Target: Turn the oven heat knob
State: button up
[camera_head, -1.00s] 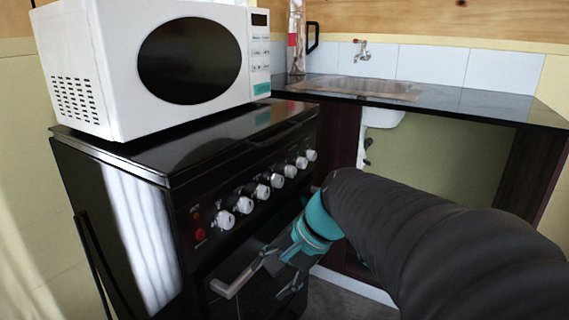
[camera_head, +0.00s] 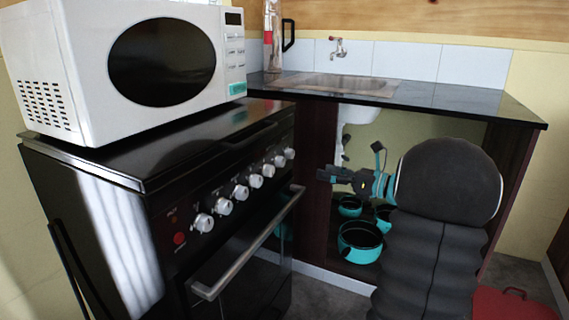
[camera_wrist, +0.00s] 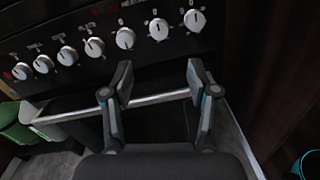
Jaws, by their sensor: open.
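The black oven (camera_head: 165,190) has a row of several white knobs (camera_head: 240,192) along its front panel. The frames do not show clearly which one is the oven heat knob. My gripper (camera_head: 325,174) is open and empty, in front of the right end of the panel and apart from it. In the wrist view my gripper (camera_wrist: 160,78) has its fingers spread below the two rightmost knobs, one knob (camera_wrist: 158,28) nearly centred between them and another knob (camera_wrist: 195,20) at right. Nothing hides these knobs.
The oven door's handle bar (camera_head: 245,255) sticks out below the knobs. A white microwave (camera_head: 75,85) stands on the oven. A dark counter (camera_head: 440,105) with a sink is at right, with teal pots (camera_head: 358,250) underneath. A red object (camera_head: 510,305) lies on the floor.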

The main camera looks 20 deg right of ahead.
aim_at(283, 162)
jog(key=x, duration=1.3)
jog(key=shift+a, duration=0.15)
grip_shut()
